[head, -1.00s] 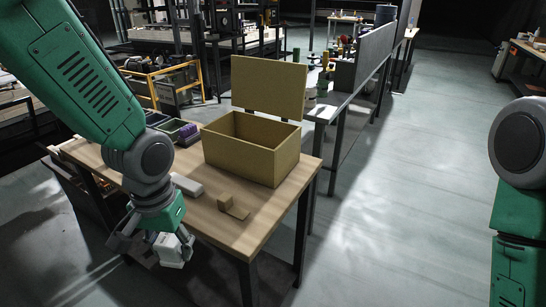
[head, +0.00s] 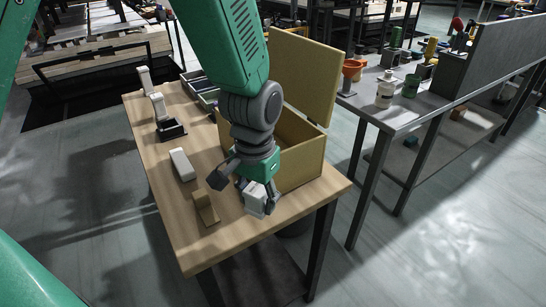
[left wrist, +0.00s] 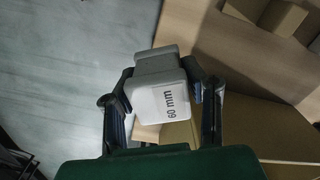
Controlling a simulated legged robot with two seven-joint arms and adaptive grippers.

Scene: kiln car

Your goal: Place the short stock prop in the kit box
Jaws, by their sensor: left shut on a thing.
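My left gripper (head: 257,190) is shut on a small pale grey-white prop (head: 256,204), the short stock prop by its look. In the left wrist view the prop (left wrist: 160,92) sits between the two fingers, and its end face reads "60 mm". The kit box (head: 305,165) is tan, with its lid (head: 303,70) standing open at the back. It stands on the wooden table (head: 160,190). In the head view, the gripper and prop appear in front of the box, near the table's front edge. My arm hides the box's left part. My right gripper is out of view.
A tan angled piece (head: 204,208) and a white block (head: 182,164) lie on the table left of the gripper. Two pale upright pieces (head: 144,79) (head: 158,105) stand at the far left. A grey bench (head: 400,112) with jars stands right, across a gap.

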